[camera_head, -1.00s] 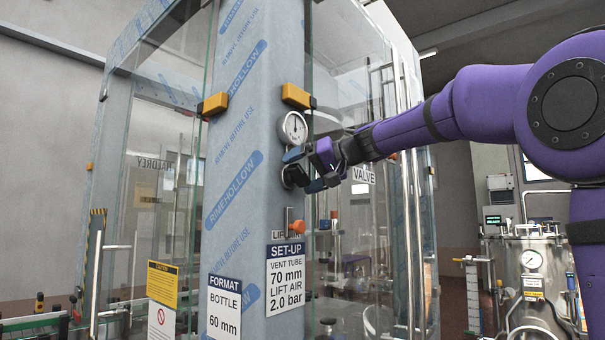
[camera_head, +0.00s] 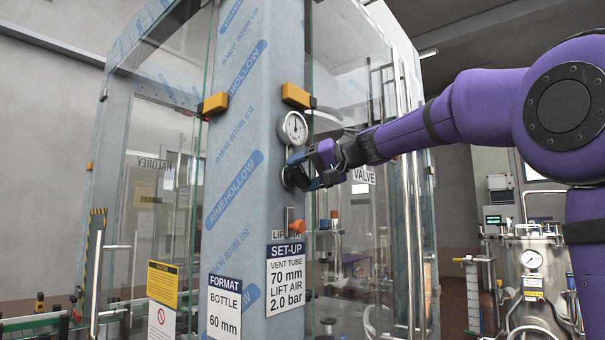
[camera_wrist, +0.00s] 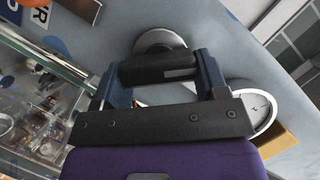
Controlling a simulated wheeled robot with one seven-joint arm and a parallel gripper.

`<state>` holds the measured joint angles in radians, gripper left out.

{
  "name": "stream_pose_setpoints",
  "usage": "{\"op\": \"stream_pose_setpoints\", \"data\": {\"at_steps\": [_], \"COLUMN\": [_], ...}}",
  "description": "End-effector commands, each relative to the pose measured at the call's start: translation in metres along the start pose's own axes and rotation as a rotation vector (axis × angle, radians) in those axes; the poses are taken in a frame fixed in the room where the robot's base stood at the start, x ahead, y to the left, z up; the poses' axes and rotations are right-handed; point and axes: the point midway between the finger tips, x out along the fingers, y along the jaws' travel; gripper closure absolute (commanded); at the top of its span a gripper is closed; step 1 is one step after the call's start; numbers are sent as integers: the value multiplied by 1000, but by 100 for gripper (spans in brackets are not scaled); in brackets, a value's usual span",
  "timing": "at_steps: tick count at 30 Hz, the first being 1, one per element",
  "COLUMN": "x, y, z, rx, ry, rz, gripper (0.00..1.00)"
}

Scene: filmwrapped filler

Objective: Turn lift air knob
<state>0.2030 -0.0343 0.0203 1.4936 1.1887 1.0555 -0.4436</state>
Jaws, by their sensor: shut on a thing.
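The lift air knob is a dark cylinder with a pale line (camera_wrist: 158,70), standing on a round silver base (camera_wrist: 158,40) on the film-wrapped column (camera_head: 240,150). My gripper (camera_wrist: 164,74) is shut on the knob, one finger on each side of it. In the head view my gripper (camera_head: 303,171) reaches in from the right and hides most of the knob. A round pressure gauge (camera_head: 293,128) sits just above; its needle points roughly up. It also shows at the right in the wrist view (camera_wrist: 262,103).
An orange-handled valve (camera_head: 297,227) and a set-up sign (camera_head: 286,275) reading lift air 2.0 bar are below the knob. Yellow-orange blocks (camera_head: 297,96) hold the glass panels above. Glass doors with a vertical steel handle (camera_head: 403,200) stand right of the column, near my arm.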

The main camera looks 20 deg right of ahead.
Motion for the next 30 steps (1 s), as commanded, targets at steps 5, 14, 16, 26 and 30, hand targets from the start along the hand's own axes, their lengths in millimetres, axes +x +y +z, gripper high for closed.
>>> {"op": "stream_pose_setpoints", "data": {"at_steps": [5,14,16,26,30], "x": [0,1,1,1,1], "y": [3,5,6,8,8], "z": [1,2,2,3,3], "rx": [135,393,450,653,704], "ry": [-2,-2,-1,-1,-1], "rz": [-54,-162,-185,-268,-290], "gripper": [57,57,57,57,57]}}
